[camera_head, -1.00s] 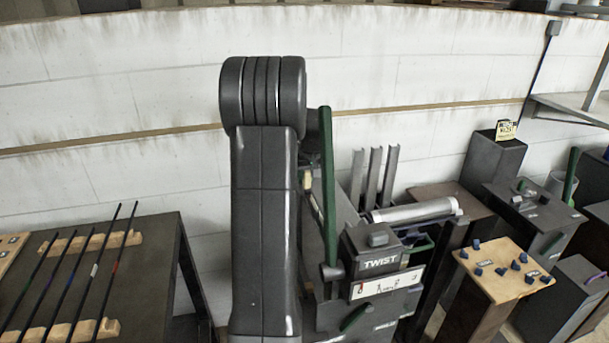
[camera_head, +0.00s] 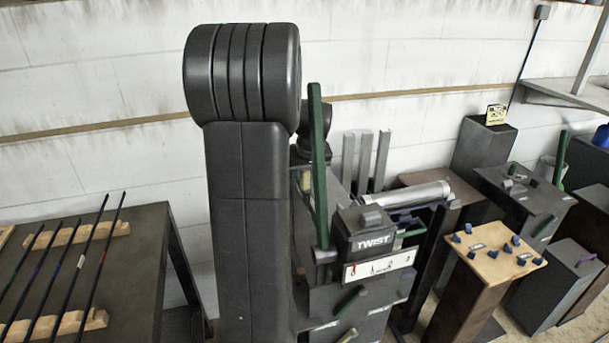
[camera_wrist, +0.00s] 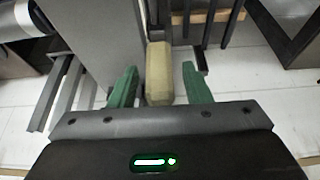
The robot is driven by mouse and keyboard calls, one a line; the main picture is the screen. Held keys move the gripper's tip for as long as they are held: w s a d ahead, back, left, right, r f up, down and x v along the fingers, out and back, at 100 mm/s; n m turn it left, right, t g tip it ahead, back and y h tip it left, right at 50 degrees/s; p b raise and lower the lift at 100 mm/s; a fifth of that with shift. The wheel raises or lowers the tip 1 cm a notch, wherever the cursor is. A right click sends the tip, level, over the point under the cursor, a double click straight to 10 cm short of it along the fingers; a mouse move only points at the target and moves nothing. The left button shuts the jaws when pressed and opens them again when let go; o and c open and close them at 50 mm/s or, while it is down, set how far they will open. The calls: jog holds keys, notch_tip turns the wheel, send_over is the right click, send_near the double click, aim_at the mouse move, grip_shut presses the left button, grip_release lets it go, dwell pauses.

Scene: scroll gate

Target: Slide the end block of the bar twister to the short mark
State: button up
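The bar twister (camera_head: 376,245) stands right of my arm in the head view, with a TWIST label, a white marked strip and a raised green lever (camera_head: 318,165). My gripper (camera_wrist: 160,88) shows in the wrist view with its two green fingers apart. A pale tan, handle-like block (camera_wrist: 159,73) lies between the fingers, with a gap to the right finger and a smaller gap to the left. I cannot tell whether it is the end block. In the head view my arm hides most of the twister's left side and my gripper. I cannot make out the short mark.
A dark table (camera_head: 130,250) with several thin rods on wooden racks stands at the left. A wood-topped stand (camera_head: 497,255) with small blue pieces and several dark pedestals stand at the right. A pale wall is behind. Grey upright bars (camera_head: 366,160) stand behind the twister.

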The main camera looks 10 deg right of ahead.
notch_tip(320, 180, up, 10)
jog(key=shift+b, duration=0.4)
jog(key=shift+f, duration=0.1)
dwell(0.4)
notch_tip(320, 180, down, 10)
jog(key=shift+r+p, duration=0.2)
jog(key=shift+p, duration=0.25)
jog(key=w+p, duration=0.1)
jog(key=w, duration=0.2)
jog(key=shift+a+f, duration=0.1)
jog(key=shift+w, duration=0.7)
